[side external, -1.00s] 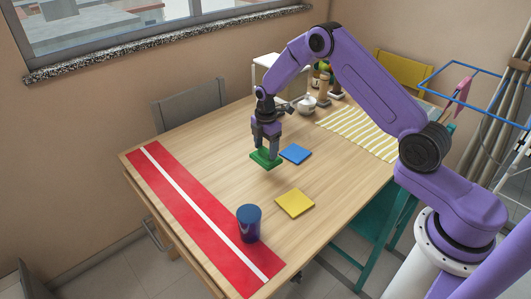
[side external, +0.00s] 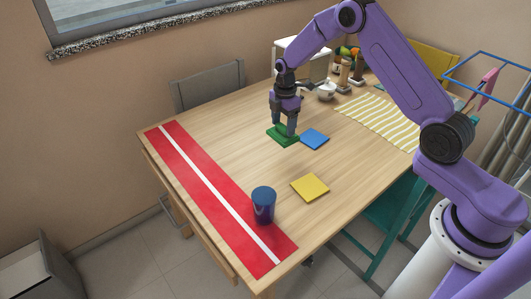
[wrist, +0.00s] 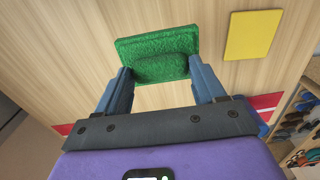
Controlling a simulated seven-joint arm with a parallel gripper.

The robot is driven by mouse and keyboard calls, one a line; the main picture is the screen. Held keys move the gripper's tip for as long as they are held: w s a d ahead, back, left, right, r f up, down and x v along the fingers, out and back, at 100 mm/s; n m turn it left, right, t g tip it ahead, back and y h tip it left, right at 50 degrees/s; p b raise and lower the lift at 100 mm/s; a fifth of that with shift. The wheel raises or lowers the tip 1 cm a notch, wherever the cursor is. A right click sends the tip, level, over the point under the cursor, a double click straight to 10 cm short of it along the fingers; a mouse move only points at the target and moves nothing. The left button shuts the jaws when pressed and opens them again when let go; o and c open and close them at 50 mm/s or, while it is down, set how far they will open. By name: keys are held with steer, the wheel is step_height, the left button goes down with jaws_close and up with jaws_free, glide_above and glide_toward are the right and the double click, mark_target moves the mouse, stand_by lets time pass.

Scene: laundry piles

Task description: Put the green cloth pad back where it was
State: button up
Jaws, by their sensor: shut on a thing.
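The green cloth pad (side external: 281,138) is at or just above the wooden table, left of the blue pad (side external: 315,139); I cannot tell whether it touches the wood. My gripper (side external: 284,131) points down and is shut on it. In the wrist view the pad (wrist: 158,46) is a fuzzy green rectangle with a raised block, and the fingers of my gripper (wrist: 158,82) stand on either side of that block. The yellow pad (side external: 310,187) lies nearer the camera; it also shows in the wrist view (wrist: 251,35).
A dark blue cup (side external: 263,205) stands by the red strip (side external: 190,180) with a white line. A striped yellow-and-white cloth (side external: 378,122), a white teapot (side external: 326,91) and bottles stand or lie toward the far right. The middle of the table (side external: 235,150) is bare.

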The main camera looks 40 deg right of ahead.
steer(key=s+a+r, duration=0.2)
steer(key=s+a, duration=0.3)
steer(key=a, duration=0.4)
steer(key=s+a+r, duration=0.3)
steer(key=s+a, duration=0.2)
steer(key=a, duration=0.4)
steer(key=w+a+f, duration=0.1)
steer(key=w+f, duration=0.2)
steer(key=w, duration=0.1)
steer(key=w+a+f, duration=0.1)
steer(key=w+f, duration=0.2)
steer(key=w, duration=0.1)
steer(key=w+a+f, duration=0.1)
steer(key=w+f, duration=0.2)
steer(key=w, duration=0.1)
steer(key=shift+w+a+f, duration=0.25)
steer(key=shift+w+a, duration=0.1)
steer(key=shift+w+f, duration=0.1)
steer(key=shift+f, duration=1.6)
